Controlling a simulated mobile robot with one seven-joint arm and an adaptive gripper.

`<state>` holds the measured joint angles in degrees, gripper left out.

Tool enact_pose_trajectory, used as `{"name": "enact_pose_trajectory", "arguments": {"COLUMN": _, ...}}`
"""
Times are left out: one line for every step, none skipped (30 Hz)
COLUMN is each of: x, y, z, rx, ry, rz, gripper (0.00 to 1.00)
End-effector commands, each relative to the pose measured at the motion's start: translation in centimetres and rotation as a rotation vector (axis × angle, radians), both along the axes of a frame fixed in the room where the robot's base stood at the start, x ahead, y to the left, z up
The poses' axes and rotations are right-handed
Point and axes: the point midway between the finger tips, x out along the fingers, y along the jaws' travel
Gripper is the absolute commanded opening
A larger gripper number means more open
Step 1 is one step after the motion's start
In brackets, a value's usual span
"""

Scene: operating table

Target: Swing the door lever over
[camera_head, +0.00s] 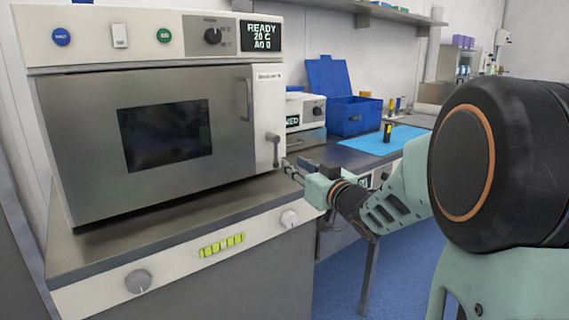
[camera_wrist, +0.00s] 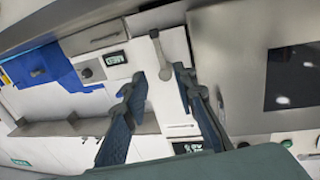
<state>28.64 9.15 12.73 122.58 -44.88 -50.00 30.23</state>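The sterilizer (camera_head: 90,130) has a closed grey door (camera_head: 75,135) with a dark window. Its door lever (camera_head: 275,152) is a grey bar on the white panel right of the door, hanging down from a round pivot. In the wrist view the lever (camera_wrist: 159,52) reaches in between my fingertips. My gripper (camera_head: 289,168) is just right of the lever's lower end in the head view. In the wrist view my gripper (camera_wrist: 161,76) is open, one dark finger on each side of the lever's end. I cannot tell whether either finger touches it.
A vertical handle (camera_head: 248,100) stands out from the door. The display (camera_head: 262,36) reads READY. A counter (camera_head: 150,225) with knobs lies below. An open blue box (camera_head: 353,115) and a blue mat (camera_head: 388,141) are on the bench behind my gripper.

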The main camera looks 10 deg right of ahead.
Motion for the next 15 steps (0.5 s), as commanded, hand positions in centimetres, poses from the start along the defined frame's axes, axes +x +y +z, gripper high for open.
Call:
{"name": "enact_pose_trajectory", "arguments": {"x": 0.3, "y": 0.1, "z": 0.0, "rx": 0.002, "ry": -0.002, "rz": 0.002, "gripper": 0.26}}
{"name": "enact_pose_trajectory", "arguments": {"x": 0.6, "y": 0.2, "z": 0.0, "rx": 0.002, "ry": -0.003, "rz": 0.003, "gripper": 0.26}}
{"name": "enact_pose_trajectory", "arguments": {"x": 1.1, "y": 0.4, "z": 0.0, "rx": 0.002, "ry": -0.003, "rz": 0.003, "gripper": 0.26}}
{"name": "enact_pose_trajectory", "arguments": {"x": 1.5, "y": 0.5, "z": 0.0, "rx": 0.002, "ry": -0.004, "rz": 0.003, "gripper": 0.26}}
{"name": "enact_pose_trajectory", "arguments": {"x": 2.0, "y": 0.7, "z": -0.1, "rx": 0.002, "ry": -0.001, "rz": 0.003, "gripper": 0.26}}
{"name": "enact_pose_trajectory", "arguments": {"x": 2.6, "y": 0.9, "z": -0.1, "rx": 0.003, "ry": -0.002, "rz": 0.003, "gripper": 0.26}}
{"name": "enact_pose_trajectory", "arguments": {"x": 3.2, "y": 1.0, "z": -0.1, "rx": 0.002, "ry": -0.003, "rz": 0.003, "gripper": 0.26}}
{"name": "enact_pose_trajectory", "arguments": {"x": 3.7, "y": 1.2, "z": -0.1, "rx": 0.002, "ry": -0.002, "rz": 0.002, "gripper": 0.26}}
{"name": "enact_pose_trajectory", "arguments": {"x": 4.5, "y": 1.4, "z": -0.1, "rx": 0.002, "ry": -0.003, "rz": 0.003, "gripper": 0.26}}
{"name": "enact_pose_trajectory", "arguments": {"x": 5.0, "y": 1.6, "z": -0.1, "rx": 0.002, "ry": -0.001, "rz": 0.002, "gripper": 0.26}}
{"name": "enact_pose_trajectory", "arguments": {"x": 5.5, "y": 1.7, "z": -0.1, "rx": 0.002, "ry": -0.001, "rz": 0.001, "gripper": 0.26}}
{"name": "enact_pose_trajectory", "arguments": {"x": 6.2, "y": 1.9, "z": -0.1, "rx": 0.002, "ry": -0.003, "rz": 0.001, "gripper": 0.26}}
{"name": "enact_pose_trajectory", "arguments": {"x": 6.7, "y": 2.0, "z": -0.1, "rx": 0.002, "ry": -0.001, "rz": 0.001, "gripper": 0.26}}
{"name": "enact_pose_trajectory", "arguments": {"x": 7.1, "y": 2.2, "z": -0.1, "rx": 0.002, "ry": -0.001, "rz": 0.001, "gripper": 0.26}}
{"name": "enact_pose_trajectory", "arguments": {"x": 7.7, "y": 2.4, "z": -0.1, "rx": 0.002, "ry": -0.002, "rz": 0.001, "gripper": 0.26}}
